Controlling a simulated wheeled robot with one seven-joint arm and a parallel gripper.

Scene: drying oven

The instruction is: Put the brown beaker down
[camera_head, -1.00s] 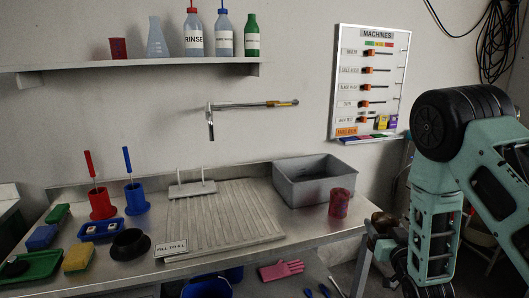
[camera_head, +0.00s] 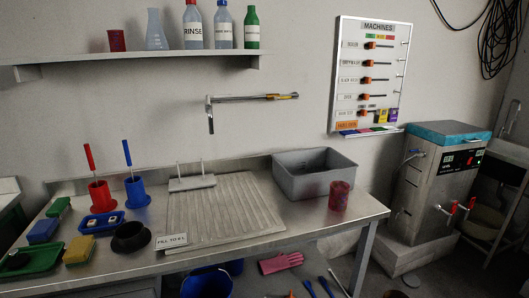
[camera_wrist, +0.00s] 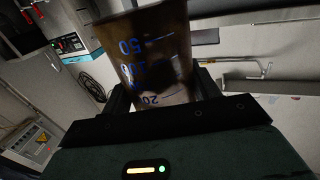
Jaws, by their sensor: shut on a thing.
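The brown beaker (camera_wrist: 158,48) fills the upper middle of the wrist view, with blue volume marks on its brownish see-through wall. My gripper (camera_wrist: 163,92) is shut on it, with one dark finger on each side. The wrist view is strongly tilted, and I cannot tell what lies under the beaker. My gripper does not clearly show in the head view.
A metal bench (camera_head: 345,226) carries a red mottled beaker (camera_head: 340,196), a grey basin (camera_head: 305,178), a ribbed drainboard (camera_head: 222,208), brush holders and sponges. A teal-topped machine (camera_head: 435,185) with red-handled taps stands right of the bench. A shelf (camera_head: 130,57) holds bottles.

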